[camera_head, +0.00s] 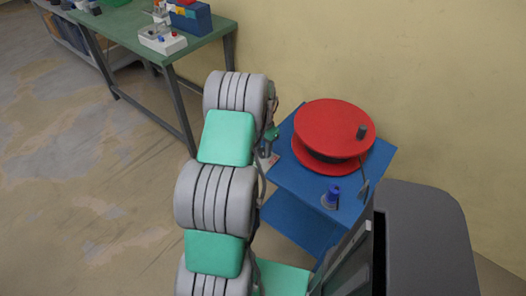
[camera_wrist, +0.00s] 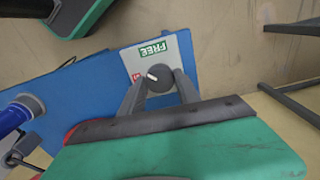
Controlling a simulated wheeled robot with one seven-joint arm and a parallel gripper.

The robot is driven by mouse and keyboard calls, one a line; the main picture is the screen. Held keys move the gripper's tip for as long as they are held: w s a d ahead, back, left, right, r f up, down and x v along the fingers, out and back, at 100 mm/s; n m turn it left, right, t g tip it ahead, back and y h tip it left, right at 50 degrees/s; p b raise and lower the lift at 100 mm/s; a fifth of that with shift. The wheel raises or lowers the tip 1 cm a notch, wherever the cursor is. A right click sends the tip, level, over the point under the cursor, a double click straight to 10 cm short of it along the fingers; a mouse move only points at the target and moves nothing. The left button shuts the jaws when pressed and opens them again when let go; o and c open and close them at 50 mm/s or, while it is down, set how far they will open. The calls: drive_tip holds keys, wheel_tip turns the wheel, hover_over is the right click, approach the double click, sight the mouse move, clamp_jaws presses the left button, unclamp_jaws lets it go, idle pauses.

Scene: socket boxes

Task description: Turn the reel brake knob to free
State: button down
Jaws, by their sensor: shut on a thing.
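The reel brake knob (camera_wrist: 160,82) is a dark round knob with a short white mark towards its upper left. It stands on a pale plate (camera_wrist: 180,46) with a green FREE label (camera_wrist: 153,50) at the top and a red label (camera_wrist: 137,75) at the left. The red label is partly covered by a finger. My gripper (camera_wrist: 159,85) is shut on the knob, one finger on each side. In the head view my gripper (camera_head: 269,142) is at the left edge of the blue stand, beside the red reel (camera_head: 345,118); the knob is hidden there.
The blue stand (camera_head: 290,178) carries the reel and a blue plug-like part (camera_head: 331,195). A green table (camera_head: 135,24) with several devices stands at the upper left. The wall is close behind the stand. The floor (camera_head: 90,190) at the left is clear.

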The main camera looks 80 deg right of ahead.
sight(263, 151)
drive_tip(key=m+b, duration=0.1)
drive_tip(key=m, duration=0.3)
drive_tip(key=shift+m+b, duration=0.8)
drive_tip(key=shift+m, duration=1.4)
drive_tip(key=c, duration=0.9)
unclamp_jaws()
wheel_tip(263, 151, up, 8)
drive_tip(key=shift+f, duration=0.1)
